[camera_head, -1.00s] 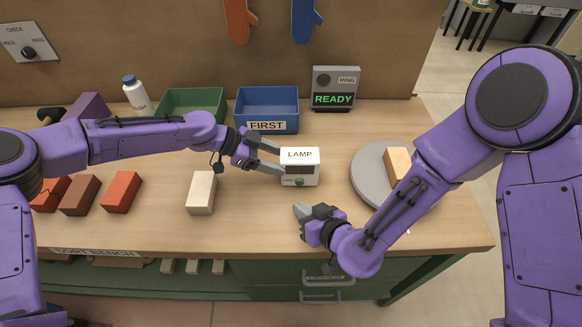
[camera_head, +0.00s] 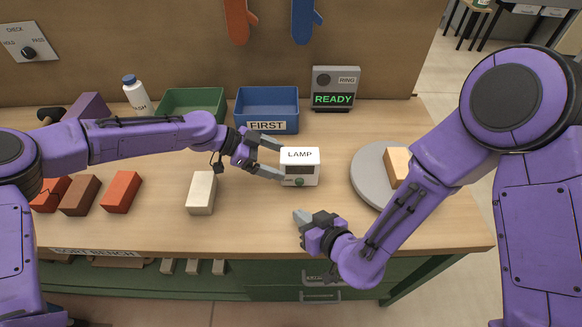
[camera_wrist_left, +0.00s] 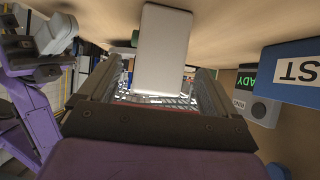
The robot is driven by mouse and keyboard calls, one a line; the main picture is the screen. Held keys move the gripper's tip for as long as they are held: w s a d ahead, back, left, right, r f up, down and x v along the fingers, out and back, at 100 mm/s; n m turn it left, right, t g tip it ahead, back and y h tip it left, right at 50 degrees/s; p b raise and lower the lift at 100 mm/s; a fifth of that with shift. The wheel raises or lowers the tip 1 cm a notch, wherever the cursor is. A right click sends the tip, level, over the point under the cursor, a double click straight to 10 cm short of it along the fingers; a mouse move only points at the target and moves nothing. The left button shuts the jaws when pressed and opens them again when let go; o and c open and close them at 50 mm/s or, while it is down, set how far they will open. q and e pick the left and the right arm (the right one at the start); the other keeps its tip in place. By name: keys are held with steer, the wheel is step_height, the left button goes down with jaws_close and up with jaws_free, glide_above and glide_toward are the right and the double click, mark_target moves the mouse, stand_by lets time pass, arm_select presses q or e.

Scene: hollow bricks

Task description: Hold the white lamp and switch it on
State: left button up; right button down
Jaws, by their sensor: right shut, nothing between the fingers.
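The white lamp (camera_head: 300,176), labelled LAMP with a dark window and a green knob (camera_head: 299,182) low on its front, stands upright on the bench. My left gripper (camera_head: 280,162) is at the lamp's left side with its fingers apart. In the left wrist view the lamp's plain white side (camera_wrist_left: 163,45) lies between the spread fingers, with gaps on both sides. The green knob's edge shows at its left there. My right gripper (camera_head: 297,217) is shut and empty, in front of the lamp near the bench's front edge, apart from the knob.
A cream brick (camera_head: 201,192) stands left of the lamp, and red and brown bricks lie farther left. A round grey plate (camera_head: 365,174) with a tan brick is at the right. Behind are a green bin (camera_head: 192,98), a blue FIRST bin (camera_head: 267,120) and a grey READY box (camera_head: 335,78).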

arm_select(q)
steer(key=v, duration=1.2)
